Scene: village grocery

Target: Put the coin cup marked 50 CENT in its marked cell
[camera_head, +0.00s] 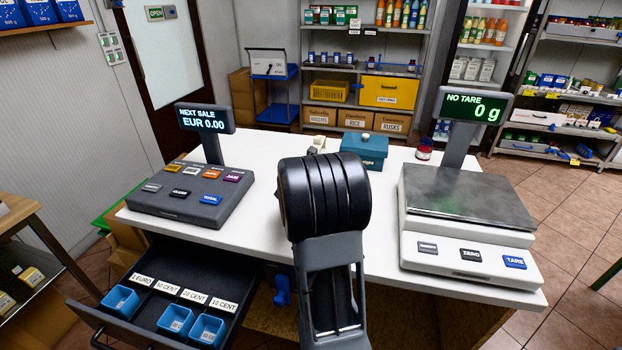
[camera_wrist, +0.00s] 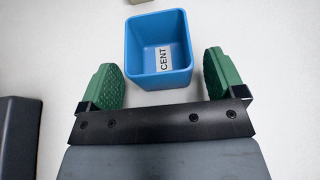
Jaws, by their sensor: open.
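A blue open-topped coin cup (camera_wrist: 158,27) stands on the white counter in the wrist view. A label inside it reads CENT; I cannot read its number. My gripper (camera_wrist: 160,80) is open, with green pads left and right of the cup's near part and gaps on both sides. My arm hides this cup in the head view. The open drawer (camera_head: 133,335) at lower left has labels for 1 EURO, 50 CENT, 20 CENT and 10 CENT. Blue cups sit below the 1 EURO, 20 CENT and 10 CENT labels.
The cash register (camera_head: 190,195) stands on the counter above the drawer. A scale (camera_head: 465,215) stands at the right. A teal box (camera_head: 365,150) and a small jar (camera_head: 424,149) are at the counter's back. A blue hook-like part (camera_head: 282,290) is beside the drawer.

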